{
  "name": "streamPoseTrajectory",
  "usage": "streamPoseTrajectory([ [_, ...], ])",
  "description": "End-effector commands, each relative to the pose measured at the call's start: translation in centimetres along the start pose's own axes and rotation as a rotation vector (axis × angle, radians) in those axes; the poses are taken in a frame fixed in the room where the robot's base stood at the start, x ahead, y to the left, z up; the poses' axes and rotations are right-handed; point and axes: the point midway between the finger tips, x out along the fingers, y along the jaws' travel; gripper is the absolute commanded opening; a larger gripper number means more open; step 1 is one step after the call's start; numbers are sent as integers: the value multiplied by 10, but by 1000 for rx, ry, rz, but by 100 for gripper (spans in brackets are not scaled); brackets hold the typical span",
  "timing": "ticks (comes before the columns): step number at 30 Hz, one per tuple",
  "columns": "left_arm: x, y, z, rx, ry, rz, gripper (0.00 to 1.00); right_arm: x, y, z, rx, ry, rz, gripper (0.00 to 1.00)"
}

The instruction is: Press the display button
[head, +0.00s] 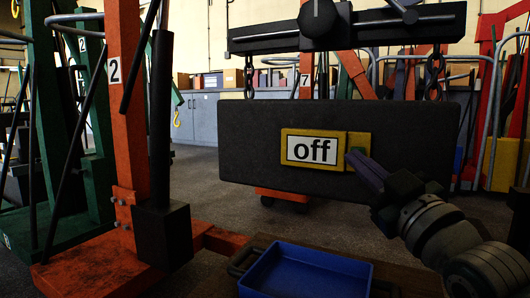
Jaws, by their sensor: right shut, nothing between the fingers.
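A dark box (245,150) hangs on chains from a black bar. On its front is a yellow-framed display (315,149) that reads "off". A yellow button plate (357,143) adjoins the display's right side. My right gripper (352,157) comes in from the lower right, shut and empty. Its purple fingertips are at the button plate and cover its lower part. I cannot tell whether they touch it. My left gripper is not in view.
A blue tray (305,273) stands below the box. An orange post (128,110) and a black cylinder (161,140) stand at the left. A chain (434,75) hangs above the box. Orange and green frames and blue cabinets (198,120) are farther back.

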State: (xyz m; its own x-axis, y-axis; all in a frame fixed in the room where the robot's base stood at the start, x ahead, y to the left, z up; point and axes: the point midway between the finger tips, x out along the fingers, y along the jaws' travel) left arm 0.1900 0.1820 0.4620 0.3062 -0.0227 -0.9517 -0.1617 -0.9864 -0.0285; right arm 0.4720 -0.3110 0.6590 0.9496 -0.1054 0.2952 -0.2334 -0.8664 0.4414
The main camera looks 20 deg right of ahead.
Motion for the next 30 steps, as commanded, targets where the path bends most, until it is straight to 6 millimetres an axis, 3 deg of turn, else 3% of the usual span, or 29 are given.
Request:
streamPoseTrajectory([
  [30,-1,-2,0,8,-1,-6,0,6,5,5,0,-5,0,0],
])
